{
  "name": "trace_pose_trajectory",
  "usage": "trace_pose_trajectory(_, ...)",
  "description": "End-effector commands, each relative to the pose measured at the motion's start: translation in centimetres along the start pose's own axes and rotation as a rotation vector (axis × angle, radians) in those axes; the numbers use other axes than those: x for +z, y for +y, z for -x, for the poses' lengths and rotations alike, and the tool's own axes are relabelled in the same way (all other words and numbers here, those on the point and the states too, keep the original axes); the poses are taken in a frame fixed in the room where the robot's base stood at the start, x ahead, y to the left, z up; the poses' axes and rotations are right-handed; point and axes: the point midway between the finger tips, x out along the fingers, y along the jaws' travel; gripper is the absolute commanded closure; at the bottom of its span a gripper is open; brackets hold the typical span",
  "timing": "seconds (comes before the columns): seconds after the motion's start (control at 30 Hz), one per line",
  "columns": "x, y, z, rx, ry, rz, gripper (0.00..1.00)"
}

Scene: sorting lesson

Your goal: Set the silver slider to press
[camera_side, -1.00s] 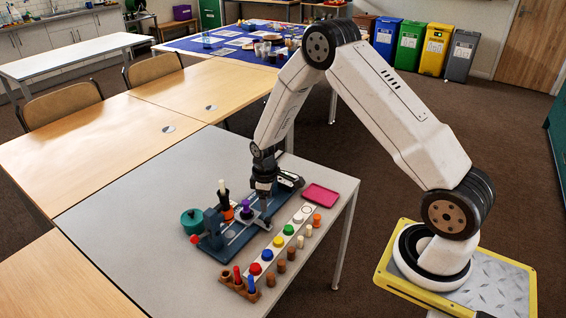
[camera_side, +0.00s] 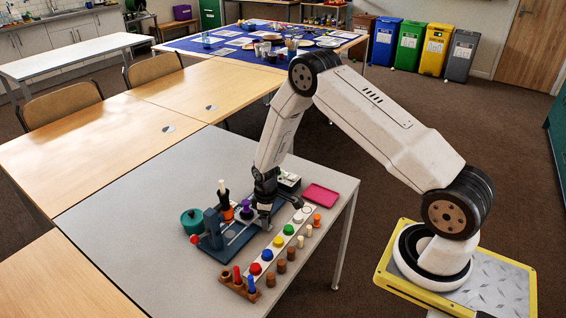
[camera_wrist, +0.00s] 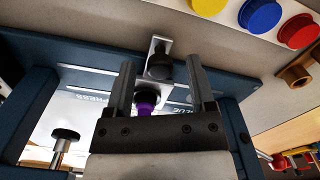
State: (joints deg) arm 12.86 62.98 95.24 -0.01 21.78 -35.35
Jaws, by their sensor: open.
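The silver slider (camera_wrist: 161,43) is a small plate with a black knob (camera_wrist: 159,66), set on a blue panel (camera_wrist: 95,60) in the wrist view. The panel reads PRESS to the left of the slider and GLUE to the right. My gripper (camera_wrist: 162,62) is open, with one finger on each side of the knob and a gap showing on both sides. In the side view my gripper (camera_side: 265,212) points down over the blue fixture (camera_side: 214,242) and hides part of it, so I cannot make out the slider clearly there.
A purple piece (camera_wrist: 146,103) shows behind my fingers, and a metal post with a black knob (camera_wrist: 65,134) stands at left. A row of coloured buttons (camera_side: 267,255) lies in front of the fixture. A green pot (camera_side: 192,221) and pink tray (camera_side: 321,194) flank it.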

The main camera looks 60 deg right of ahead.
Motion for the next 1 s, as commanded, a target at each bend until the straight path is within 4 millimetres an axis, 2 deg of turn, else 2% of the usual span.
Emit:
trace_pose_trajectory(0.3,-0.01,0.01,-0.18,0.0,0.001,0.0,0.3)
trace_pose_trajectory(0.33,-0.01,0.01,-0.18,0.0,0.001,0.0,0.33)
trace_pose_trajectory(0.53,-0.01,0.01,-0.17,0.0,0.0,0.0,0.97)
trace_pose_trajectory(0.57,-0.01,0.01,-0.17,0.0,0.0,0.0,1.0)
trace_pose_trajectory(1.0,-0.01,0.01,-0.15,0.0,0.0,0.0,1.0)
